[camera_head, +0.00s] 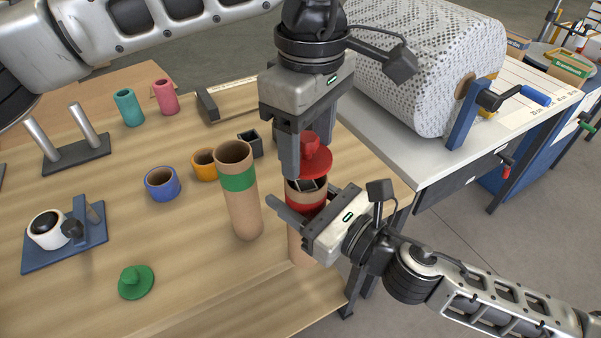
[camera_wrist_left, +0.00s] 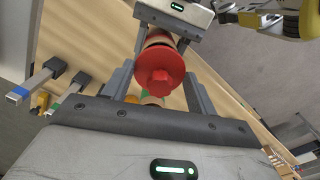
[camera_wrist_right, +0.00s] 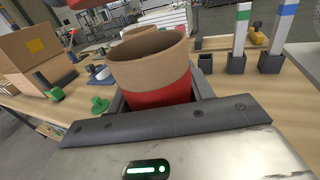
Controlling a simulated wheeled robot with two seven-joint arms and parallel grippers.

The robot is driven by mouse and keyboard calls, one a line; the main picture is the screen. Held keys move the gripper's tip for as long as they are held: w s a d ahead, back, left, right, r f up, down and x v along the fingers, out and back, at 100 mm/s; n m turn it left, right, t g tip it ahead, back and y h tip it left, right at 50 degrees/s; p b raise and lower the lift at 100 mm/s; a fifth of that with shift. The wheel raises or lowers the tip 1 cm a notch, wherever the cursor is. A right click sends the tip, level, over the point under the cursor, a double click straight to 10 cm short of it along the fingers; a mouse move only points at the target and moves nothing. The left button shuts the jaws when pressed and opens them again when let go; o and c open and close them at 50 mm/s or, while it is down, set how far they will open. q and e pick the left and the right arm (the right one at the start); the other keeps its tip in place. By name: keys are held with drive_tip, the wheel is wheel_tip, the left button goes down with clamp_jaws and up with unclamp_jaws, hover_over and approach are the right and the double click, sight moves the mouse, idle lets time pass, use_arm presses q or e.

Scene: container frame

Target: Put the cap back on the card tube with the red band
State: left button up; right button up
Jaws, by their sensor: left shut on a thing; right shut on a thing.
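The card tube with the red band (camera_head: 307,198) stands upright near the table's front right edge, its top open. My right gripper (camera_head: 303,212) is shut on it at the band; the right wrist view shows the open rim (camera_wrist_right: 148,45) above the band. The red cap (camera_head: 311,158), a flanged disc with a knob, is in my left gripper (camera_head: 300,165), which is shut on it. The cap is above the tube's mouth, apart from it in the head view. In the left wrist view the cap (camera_wrist_left: 160,78) hides most of the tube.
A taller tube with a green band (camera_head: 238,190) stands open close left of the red-banded tube. A green cap (camera_head: 136,281) lies on the wooden table (camera_head: 190,275). Blue (camera_head: 162,183) and orange (camera_head: 204,164) rings and a black socket (camera_head: 250,144) stand behind. A bench with a wrapped roll is at right.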

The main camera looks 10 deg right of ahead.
sight(308, 157)
use_arm(q)
drive_tip(key=shift+f, duration=0.1)
drive_tip(key=shift+f, duration=0.8)
drive_tip(key=shift+f, duration=0.65)
drive_tip(key=o, duration=1)
wheel_tip(308, 157, up, 12)
idle(0.6)
